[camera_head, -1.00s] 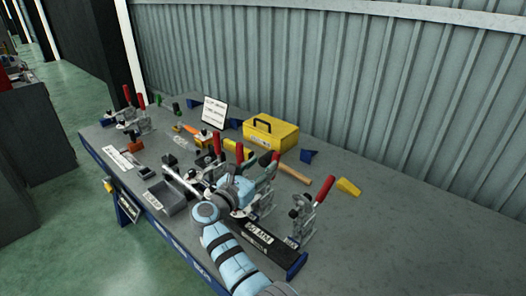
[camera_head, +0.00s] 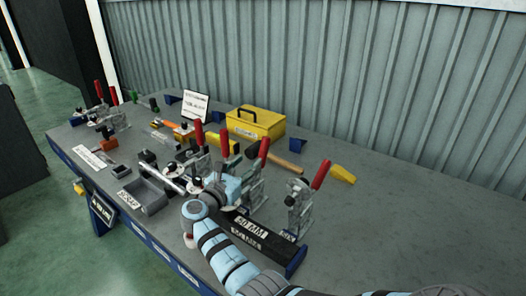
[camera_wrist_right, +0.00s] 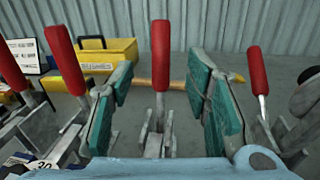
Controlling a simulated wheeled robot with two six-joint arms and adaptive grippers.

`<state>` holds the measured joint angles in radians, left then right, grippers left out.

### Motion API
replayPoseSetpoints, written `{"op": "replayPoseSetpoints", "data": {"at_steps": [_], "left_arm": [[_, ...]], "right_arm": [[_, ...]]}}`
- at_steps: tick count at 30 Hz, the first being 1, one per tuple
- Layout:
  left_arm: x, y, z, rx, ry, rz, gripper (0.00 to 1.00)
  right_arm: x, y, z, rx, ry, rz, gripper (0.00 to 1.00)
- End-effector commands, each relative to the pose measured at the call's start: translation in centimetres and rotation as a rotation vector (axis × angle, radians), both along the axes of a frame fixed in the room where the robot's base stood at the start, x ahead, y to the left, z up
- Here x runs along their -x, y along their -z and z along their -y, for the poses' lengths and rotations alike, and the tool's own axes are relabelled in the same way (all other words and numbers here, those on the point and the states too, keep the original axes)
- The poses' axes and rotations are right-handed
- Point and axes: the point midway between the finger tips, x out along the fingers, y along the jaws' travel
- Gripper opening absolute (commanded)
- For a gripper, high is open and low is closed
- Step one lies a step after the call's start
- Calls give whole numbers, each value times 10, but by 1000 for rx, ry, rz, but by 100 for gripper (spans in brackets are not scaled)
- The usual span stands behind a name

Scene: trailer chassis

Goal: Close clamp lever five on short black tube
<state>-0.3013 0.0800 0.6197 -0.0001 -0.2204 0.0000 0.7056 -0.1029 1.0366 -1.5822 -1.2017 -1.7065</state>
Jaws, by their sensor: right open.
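The short black tube (camera_head: 252,236) lies along the front of the bench with a white label on it. Several toggle clamps with red-handled levers stand along it; I cannot read which is number five. My right gripper (camera_head: 226,188) is over the tube among the clamps. In the right wrist view its teal-padded fingers (camera_wrist_right: 162,103) are apart. An upright red clamp lever (camera_wrist_right: 160,55) stands in line with the gap between them, and I see no contact. Another red lever (camera_wrist_right: 65,58) is left of the fingers, and one (camera_wrist_right: 257,70) is right. My left gripper is not seen.
A yellow toolbox (camera_head: 256,124) and a hammer (camera_head: 276,160) lie behind the clamps. A grey bin (camera_head: 150,194) is left of the gripper. A yellow wedge-shaped piece (camera_head: 342,175) lies right of the end clamp (camera_head: 300,205). The bench's right side is clear.

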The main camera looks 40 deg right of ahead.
Motion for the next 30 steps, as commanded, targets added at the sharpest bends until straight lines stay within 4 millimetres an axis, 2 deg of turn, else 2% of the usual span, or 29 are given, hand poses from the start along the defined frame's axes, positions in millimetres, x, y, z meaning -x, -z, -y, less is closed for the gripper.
{"op": "replayPoseSetpoints", "data": {"at_steps": [6, 12, 17, 23, 25, 30], "left_arm": [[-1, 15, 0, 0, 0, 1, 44], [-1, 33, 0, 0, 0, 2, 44], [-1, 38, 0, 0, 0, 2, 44], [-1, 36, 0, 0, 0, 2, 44], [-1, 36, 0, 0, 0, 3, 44], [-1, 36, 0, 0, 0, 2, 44]], "right_arm": [[-26, 1, 58, 3, 2, 0, 44], [-44, 3, 93, 2, 0, 1, 44], [-49, 1, 103, 0, -2, 1, 44], [-49, -1, 104, 0, -2, 1, 44], [-49, -1, 104, 0, -2, 1, 37], [-49, 0, 103, 0, -2, 0, 10]]}}
